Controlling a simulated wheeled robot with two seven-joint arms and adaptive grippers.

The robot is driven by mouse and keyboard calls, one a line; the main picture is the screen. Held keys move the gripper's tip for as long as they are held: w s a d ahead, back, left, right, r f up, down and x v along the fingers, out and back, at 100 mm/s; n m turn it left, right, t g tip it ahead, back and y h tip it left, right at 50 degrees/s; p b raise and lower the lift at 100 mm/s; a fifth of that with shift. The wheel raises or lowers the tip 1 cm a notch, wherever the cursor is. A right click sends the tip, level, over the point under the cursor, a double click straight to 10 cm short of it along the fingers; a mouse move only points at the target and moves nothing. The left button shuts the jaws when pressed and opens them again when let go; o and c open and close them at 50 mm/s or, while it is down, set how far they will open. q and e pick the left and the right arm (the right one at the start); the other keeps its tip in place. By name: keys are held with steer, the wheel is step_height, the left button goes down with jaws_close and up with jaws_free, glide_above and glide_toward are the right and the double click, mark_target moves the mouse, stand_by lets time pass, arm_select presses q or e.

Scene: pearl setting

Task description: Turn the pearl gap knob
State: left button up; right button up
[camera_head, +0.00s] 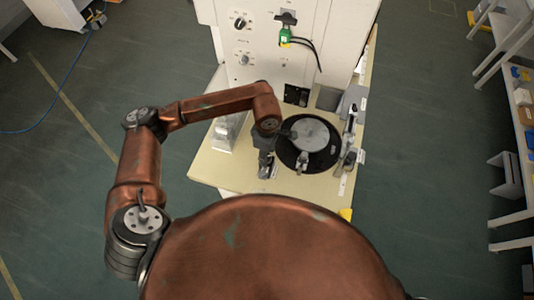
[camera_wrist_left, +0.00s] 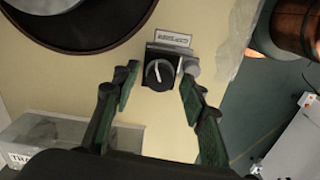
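The pearl gap knob (camera_wrist_left: 158,76) is a round black dial with a white pointer line on a small dark block, near the middle of the left wrist view. A small printed label (camera_wrist_left: 172,38) stands upside down behind it. My left gripper (camera_wrist_left: 157,80) is open, its two fingers on either side of the knob, with visible gaps between fingers and knob. In the head view my left gripper (camera_head: 266,160) points down at the front of the cream table, left of the black disc, and hides most of the knob. My right gripper is not in view.
A black round plate with a grey disc (camera_head: 312,134) lies right of the gripper on the cream table (camera_head: 222,176). A clear box (camera_head: 226,132) stands at the left. A white panel with knobs (camera_head: 262,50) rises behind. Metal fittings (camera_head: 348,140) line the right edge.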

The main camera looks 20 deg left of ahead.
arm_select(q)
steer(key=shift+c, duration=0.3)
jaws_close()
steer(key=shift+n, duration=0.3)
